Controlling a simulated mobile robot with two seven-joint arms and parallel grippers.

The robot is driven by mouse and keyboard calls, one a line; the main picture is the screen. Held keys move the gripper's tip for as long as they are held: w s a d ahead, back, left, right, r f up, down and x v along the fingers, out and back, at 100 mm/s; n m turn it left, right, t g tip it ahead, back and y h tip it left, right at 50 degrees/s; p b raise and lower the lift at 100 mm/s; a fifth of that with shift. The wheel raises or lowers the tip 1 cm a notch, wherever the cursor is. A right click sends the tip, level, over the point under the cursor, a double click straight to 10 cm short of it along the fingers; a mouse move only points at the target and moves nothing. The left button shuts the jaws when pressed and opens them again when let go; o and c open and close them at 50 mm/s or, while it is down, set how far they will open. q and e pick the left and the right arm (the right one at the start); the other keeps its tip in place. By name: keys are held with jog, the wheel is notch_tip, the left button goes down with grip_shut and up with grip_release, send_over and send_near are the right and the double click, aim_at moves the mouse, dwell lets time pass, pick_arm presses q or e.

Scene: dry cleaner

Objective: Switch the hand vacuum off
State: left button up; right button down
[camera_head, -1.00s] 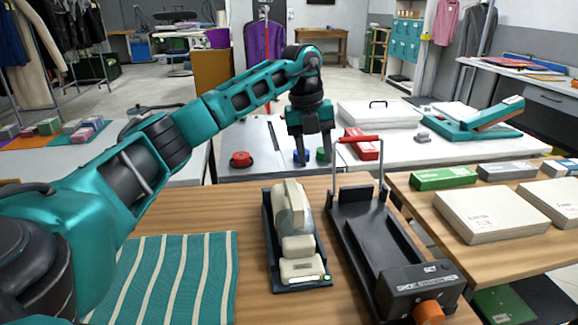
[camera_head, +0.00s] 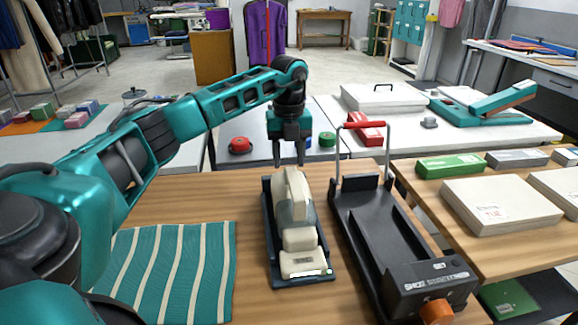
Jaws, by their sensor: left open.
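The hand vacuum (camera_head: 298,238), cream with a grey translucent middle, lies lengthwise in a dark blue cradle (camera_head: 272,253) on the wooden table. Its rounded handle end points away from me and its blocky end with a pale strip faces me. I cannot make out its switch or its state clearly. My left gripper (camera_head: 288,162) points down just beyond the vacuum's far end, above and apart from it as far as I can tell. Its two fingers are spread with nothing between them. My right gripper is not in view.
A black device with a red-handled bar (camera_head: 378,228) and orange knob stands close right of the vacuum. A striped teal cloth (camera_head: 170,270) lies left. Red (camera_head: 240,145) and green (camera_head: 327,139) round items sit on the grey table behind. Boxes (camera_head: 500,205) cover the right table.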

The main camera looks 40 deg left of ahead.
pick_arm(q)
jog(key=shift+f, duration=1.25)
jog(key=shift+c, duration=0.4)
grip_shut()
